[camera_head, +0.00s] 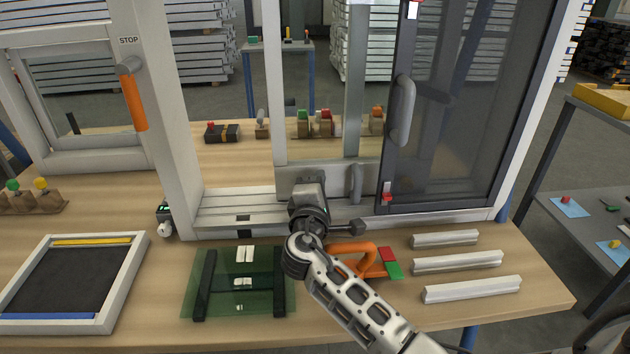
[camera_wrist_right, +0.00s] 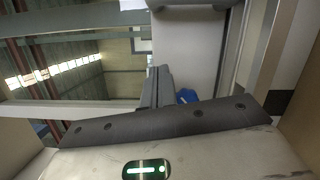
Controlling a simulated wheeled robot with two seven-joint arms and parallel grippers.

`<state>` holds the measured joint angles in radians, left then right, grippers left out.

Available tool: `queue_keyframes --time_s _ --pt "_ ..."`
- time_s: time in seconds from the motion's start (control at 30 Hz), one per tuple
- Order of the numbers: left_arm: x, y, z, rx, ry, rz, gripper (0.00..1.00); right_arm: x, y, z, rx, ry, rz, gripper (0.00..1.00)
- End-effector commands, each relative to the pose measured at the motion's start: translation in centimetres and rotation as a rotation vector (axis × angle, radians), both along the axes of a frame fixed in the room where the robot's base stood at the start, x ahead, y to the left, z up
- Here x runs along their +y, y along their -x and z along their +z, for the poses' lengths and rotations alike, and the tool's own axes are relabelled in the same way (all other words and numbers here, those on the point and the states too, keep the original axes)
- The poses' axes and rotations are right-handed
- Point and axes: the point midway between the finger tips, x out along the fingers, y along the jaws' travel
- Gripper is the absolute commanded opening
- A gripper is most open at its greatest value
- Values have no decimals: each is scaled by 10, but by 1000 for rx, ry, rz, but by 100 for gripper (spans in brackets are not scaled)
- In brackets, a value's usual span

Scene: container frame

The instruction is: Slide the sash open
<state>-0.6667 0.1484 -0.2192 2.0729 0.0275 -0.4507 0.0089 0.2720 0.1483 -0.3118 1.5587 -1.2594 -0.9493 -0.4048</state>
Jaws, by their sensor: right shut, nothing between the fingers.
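A pale-framed sash (camera_head: 273,80) stands in the light window frame (camera_head: 175,150), with a wide grey bottom rail and a small upright grey handle (camera_head: 356,183). A dark-framed tinted panel (camera_head: 440,150) with a larger grey handle (camera_head: 402,112) stands to its right. My right gripper (camera_head: 309,180) is shut and empty, in front of the sash's bottom rail and left of the small handle. Whether it touches the rail I cannot tell. In the right wrist view its dark fingers (camera_wrist_right: 156,88) show together. My left gripper is out of view.
A green mat (camera_head: 222,300) with dark bars, an orange-handled tool (camera_head: 352,254) and several pale profiles (camera_head: 458,262) lie on the bench in front. A framed panel (camera_head: 70,285) lies at left. An orange handle (camera_head: 134,100) hangs under a STOP label.

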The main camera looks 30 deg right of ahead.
Motion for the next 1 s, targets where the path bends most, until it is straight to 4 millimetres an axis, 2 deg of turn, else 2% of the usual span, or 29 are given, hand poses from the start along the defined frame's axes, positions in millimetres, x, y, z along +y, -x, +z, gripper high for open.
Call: queue_keyframes --time_s 0.23,0.4,0.73,1.0 --pt "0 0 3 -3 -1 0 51 0 0 6 -1 -1 -1 0" --pt "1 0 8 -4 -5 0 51 0 0 35 -7 -4 0 0" --pt "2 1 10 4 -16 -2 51 24 49 95 -4 -6 1 0" --pt "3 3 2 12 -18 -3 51 50 100 116 0 -2 2 0"
